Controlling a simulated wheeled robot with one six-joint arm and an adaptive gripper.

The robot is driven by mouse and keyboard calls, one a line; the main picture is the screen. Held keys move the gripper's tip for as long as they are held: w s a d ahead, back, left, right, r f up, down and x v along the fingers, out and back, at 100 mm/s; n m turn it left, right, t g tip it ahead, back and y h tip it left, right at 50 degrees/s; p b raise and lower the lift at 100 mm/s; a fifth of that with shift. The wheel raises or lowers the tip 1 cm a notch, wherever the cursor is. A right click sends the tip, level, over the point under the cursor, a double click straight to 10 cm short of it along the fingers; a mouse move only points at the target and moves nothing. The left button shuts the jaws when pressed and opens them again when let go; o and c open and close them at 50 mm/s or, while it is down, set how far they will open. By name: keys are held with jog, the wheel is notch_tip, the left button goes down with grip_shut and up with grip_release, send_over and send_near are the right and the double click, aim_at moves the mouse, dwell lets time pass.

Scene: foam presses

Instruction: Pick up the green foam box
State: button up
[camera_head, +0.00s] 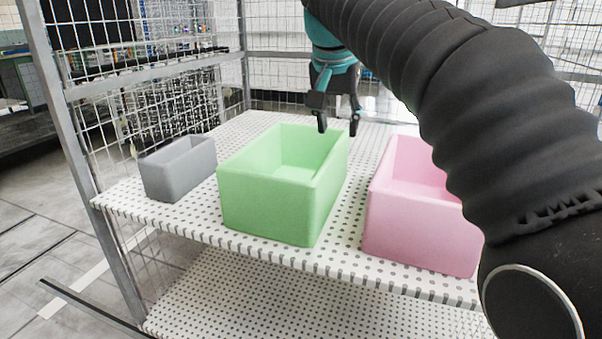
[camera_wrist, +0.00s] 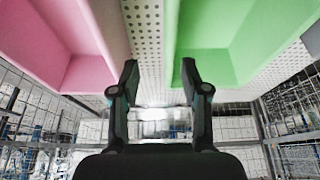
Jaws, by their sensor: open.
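The green foam box (camera_head: 268,201) is an open-topped box standing upright on a white perforated shelf, between a grey box and a pink box. My gripper (camera_head: 338,128) is open and empty, at the far right corner of the green box in the head view. In the wrist view my gripper (camera_wrist: 158,80) has its two fingers spread. There the green box (camera_wrist: 215,40) is at the upper right, by the right fingertip. Whether that finger touches the box I cannot tell. The inside of the green box looks empty.
A pink box (camera_head: 418,225) stands close on the right, partly behind my arm. A smaller grey box (camera_head: 178,170) stands on the left. The perforated shelf (camera_head: 250,122) has a metal frame post (camera_head: 75,130) and wire mesh around its left and back.

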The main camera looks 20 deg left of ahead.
aim_at(333, 166)
jog(key=shift+w+a+r, duration=0.1)
jog(key=shift+w+a, duration=0.2)
jog(key=shift+a, duration=0.25)
jog(key=shift+w+a+f, duration=0.1)
jog(key=shift+w+f, duration=0.1)
jog(key=shift+f, duration=0.05)
jog(key=shift+w+a+b+x, duration=0.1)
jog(key=shift+b+x, duration=0.6)
jog(key=shift+x, duration=2.6)
jog(key=shift+w+a+b+x, duration=0.15)
jog(key=shift+b+x, duration=0.5)
jog(key=shift+x, duration=2.6)
grip_shut()
